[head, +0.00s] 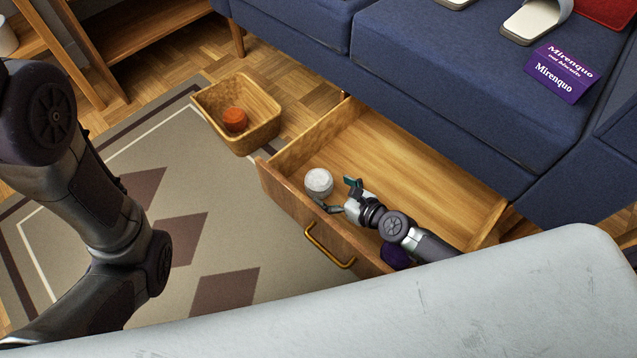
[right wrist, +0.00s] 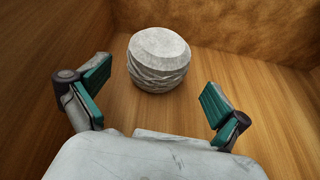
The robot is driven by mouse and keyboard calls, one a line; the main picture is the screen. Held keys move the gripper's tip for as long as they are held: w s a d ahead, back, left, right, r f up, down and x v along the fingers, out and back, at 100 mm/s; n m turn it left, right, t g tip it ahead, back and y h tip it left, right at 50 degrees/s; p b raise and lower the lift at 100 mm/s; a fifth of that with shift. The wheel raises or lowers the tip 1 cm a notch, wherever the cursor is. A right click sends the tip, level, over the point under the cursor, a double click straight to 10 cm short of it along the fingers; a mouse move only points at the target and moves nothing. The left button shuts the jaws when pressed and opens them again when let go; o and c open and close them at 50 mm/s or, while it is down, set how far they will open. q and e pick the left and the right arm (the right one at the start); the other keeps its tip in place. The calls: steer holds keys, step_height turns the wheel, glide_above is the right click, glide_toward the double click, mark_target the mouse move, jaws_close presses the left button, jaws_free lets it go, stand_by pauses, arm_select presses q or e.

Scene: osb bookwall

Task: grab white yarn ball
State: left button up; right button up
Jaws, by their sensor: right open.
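The white yarn ball (head: 319,182) lies inside the open wooden drawer (head: 400,160), near its front left corner in the head view. In the right wrist view the ball (right wrist: 158,59) rests on the drawer floor, ahead of the fingers and apart from them. My right gripper (head: 340,193) is inside the drawer, just right of the ball. Its two teal-padded fingers (right wrist: 155,95) are spread open with nothing between them. My left arm (head: 85,190) comes in at the left of the head view, but its gripper is not visible.
A wooden bin (head: 262,135) holding an orange thing (head: 235,119) stands on the floor beyond the drawer. A blue sofa (head: 440,75) rises behind the drawer. The drawer front has a brass handle (head: 328,246). A dark purple thing (head: 396,256) is partly hidden under my right arm.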

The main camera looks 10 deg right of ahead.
mark_target(320, 185)
steer(key=b+x, duration=0.1)
steer(key=x, duration=0.4)
steer(key=shift+a+f, duration=0.1)
steer(key=shift+a, duration=0.05)
steer(key=shift+c, duration=0.3)
steer(key=c, duration=1.1)
steer(key=shift+o, duration=0.2)
